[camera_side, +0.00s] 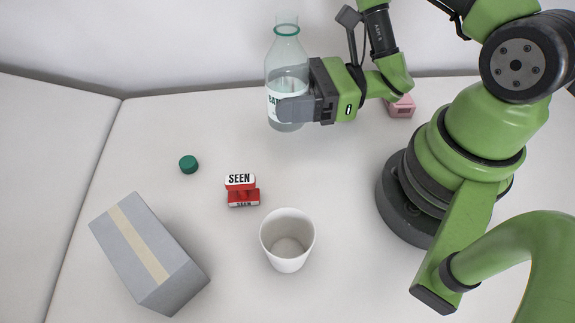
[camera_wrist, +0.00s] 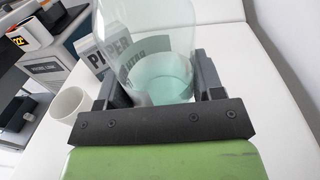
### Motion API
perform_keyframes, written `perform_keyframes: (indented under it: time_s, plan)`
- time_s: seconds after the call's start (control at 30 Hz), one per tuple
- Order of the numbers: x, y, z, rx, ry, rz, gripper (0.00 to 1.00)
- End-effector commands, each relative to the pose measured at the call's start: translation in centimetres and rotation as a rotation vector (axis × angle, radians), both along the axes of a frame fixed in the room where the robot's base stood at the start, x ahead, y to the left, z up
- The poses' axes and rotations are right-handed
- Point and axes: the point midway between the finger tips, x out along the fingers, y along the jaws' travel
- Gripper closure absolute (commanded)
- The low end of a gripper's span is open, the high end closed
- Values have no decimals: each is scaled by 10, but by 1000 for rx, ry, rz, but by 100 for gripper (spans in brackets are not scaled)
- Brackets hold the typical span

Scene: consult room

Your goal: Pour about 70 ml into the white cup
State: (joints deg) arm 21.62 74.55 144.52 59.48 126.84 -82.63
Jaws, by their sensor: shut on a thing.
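A clear bottle (camera_side: 287,65) with a green ring at its neck and a printed label stands upright in my gripper (camera_side: 296,107), which is shut on its lower body. The bottle also shows in the wrist view (camera_wrist: 150,35), with pale greenish liquid (camera_wrist: 160,82) in it. Whether its base touches the surface cannot be told. The white cup (camera_side: 287,240) stands upright at the front middle, apart from the bottle and my gripper, and looks empty inside. It also shows left of the fingers in the wrist view (camera_wrist: 68,104). A green cap (camera_side: 188,164) lies on the surface at the left.
A red and white "SEEN" stamp (camera_side: 242,190) stands between bottle and cup, a little left. A grey box (camera_side: 150,254) with a tan stripe lies front left. A pink object (camera_side: 401,107) sits behind my arm. The white surface (camera_side: 335,180) right of the stamp is clear.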

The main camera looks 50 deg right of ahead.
Motion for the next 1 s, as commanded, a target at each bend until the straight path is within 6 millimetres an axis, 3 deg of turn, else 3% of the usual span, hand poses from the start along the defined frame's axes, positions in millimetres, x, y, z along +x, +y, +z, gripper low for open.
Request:
perform_keyframes:
  time_s: [0.27,0.5,0.8,1.0]
  plan:
    - [-13,25,0,-5,-6,249,67]
    - [-53,54,-19,-8,-6,781,67]
    - [-94,50,-61,-6,0,1338,67]
    - [-102,42,-78,-3,2,1515,67]
